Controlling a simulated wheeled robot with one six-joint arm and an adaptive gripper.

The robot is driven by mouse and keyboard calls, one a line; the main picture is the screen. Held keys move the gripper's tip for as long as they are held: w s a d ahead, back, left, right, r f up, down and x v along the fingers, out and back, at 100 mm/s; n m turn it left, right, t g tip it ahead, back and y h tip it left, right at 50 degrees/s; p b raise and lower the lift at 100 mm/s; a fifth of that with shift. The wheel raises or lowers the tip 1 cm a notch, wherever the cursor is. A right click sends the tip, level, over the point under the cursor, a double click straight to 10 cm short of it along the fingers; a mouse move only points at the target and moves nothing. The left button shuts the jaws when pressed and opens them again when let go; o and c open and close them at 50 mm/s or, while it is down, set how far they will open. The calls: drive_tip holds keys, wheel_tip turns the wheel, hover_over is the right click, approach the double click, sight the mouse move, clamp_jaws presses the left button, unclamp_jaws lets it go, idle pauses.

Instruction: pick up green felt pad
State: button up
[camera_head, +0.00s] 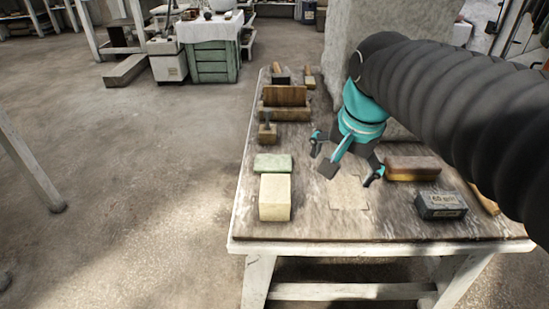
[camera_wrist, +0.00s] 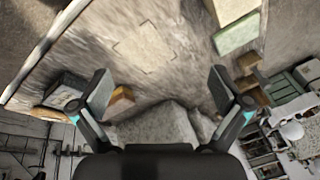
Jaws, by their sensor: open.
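The green felt pad (camera_head: 273,163) is a flat pale green rectangle on the left part of the worktable, just behind a cream block (camera_head: 275,198). In the wrist view the pad (camera_wrist: 236,36) shows at the upper right, beside the cream block (camera_wrist: 229,9). My gripper (camera_head: 346,160) hangs over the table to the right of the pad, apart from it. Its fingers are spread and empty. In the wrist view the fingers (camera_wrist: 161,88) are wide apart with nothing between them.
The worktable (camera_head: 385,227) also holds a brown-topped block (camera_head: 412,168) and a dark grey box (camera_head: 441,204) on the right. A wooden holder (camera_head: 285,103) stands behind the pad. A large grey stone block rises at the back. A marked patch (camera_head: 348,192) of tabletop is bare.

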drive_tip(key=w+a+r+m+g, duration=0.2)
drive_tip(key=w+a+m, duration=0.25)
drive_tip(key=w, duration=0.45)
drive_tip(key=m+g+p, duration=0.1)
drive_tip(key=m+g, duration=0.1)
drive_tip(key=m, duration=0.5)
approach(281, 161)
wheel_tip(281, 161, down, 3)
drive_tip(key=shift+a+r+b, duration=0.1)
drive_tip(key=shift+a+b, duration=0.05)
drive_tip(key=shift+b, duration=0.3)
drive_tip(key=shift+s+f, duration=0.2)
drive_tip(key=shift+f, duration=2.75)
drive_tip(key=c, duration=1)
